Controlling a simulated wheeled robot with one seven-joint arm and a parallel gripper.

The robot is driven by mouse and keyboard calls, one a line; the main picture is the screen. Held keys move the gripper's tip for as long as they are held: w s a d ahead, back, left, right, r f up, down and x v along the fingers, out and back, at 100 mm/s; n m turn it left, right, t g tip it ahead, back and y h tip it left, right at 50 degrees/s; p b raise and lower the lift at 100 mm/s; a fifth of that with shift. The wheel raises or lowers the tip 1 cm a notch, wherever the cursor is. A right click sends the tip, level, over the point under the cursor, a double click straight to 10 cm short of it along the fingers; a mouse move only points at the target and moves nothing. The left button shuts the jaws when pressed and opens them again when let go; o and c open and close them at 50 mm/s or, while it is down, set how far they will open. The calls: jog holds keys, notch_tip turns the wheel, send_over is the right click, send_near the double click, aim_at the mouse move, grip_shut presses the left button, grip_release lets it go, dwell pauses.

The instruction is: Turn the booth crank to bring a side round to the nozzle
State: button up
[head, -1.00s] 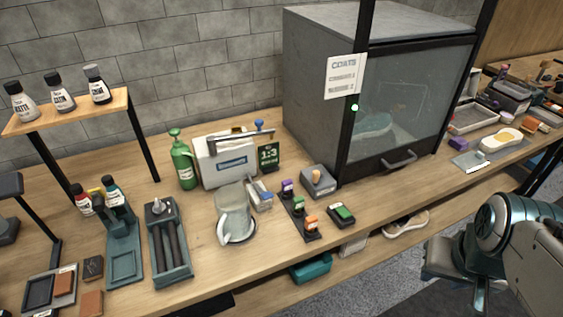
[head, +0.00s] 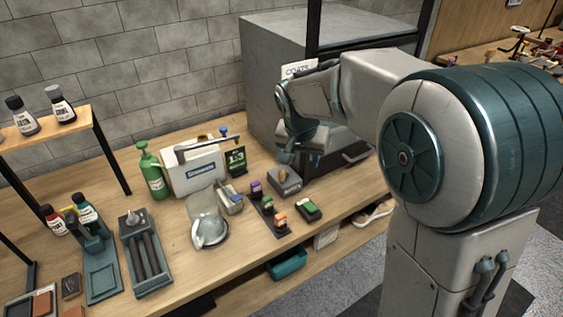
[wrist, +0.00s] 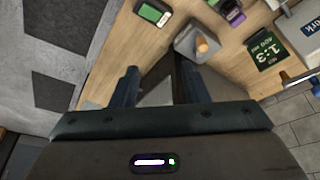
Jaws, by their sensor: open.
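The booth (head: 268,85) is a grey cabinet at the back of the bench, with its front and door mostly hidden behind my arm. Beside its near left corner sits a small grey box with an upright tan knob (head: 285,180), which looks like the crank. In the wrist view the tan knob (wrist: 202,45) stands just beyond my fingertips, slightly right of the gap. My gripper (wrist: 157,80) is open and empty, pointing down over the bench; it shows in the head view beside the booth front. No contact with the knob is visible. The nozzle and any shoe inside are hidden.
Bare wood lies along the front edge.

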send_near(281, 172)
jog(key=s+v, duration=0.1)
jog(key=v, duration=0.2)
jog(key=shift+m+t, duration=0.3)
jog(key=shift+m, duration=0.1)
jog(key=p+x, duration=0.3)
jog(key=x, duration=1.1)
jog(key=shift+w+r, duration=0.1)
jog(key=shift+w, duration=0.1)
jog(key=shift+c, duration=0.2)
grip_shut()
jog(key=shift+a, duration=0.1)
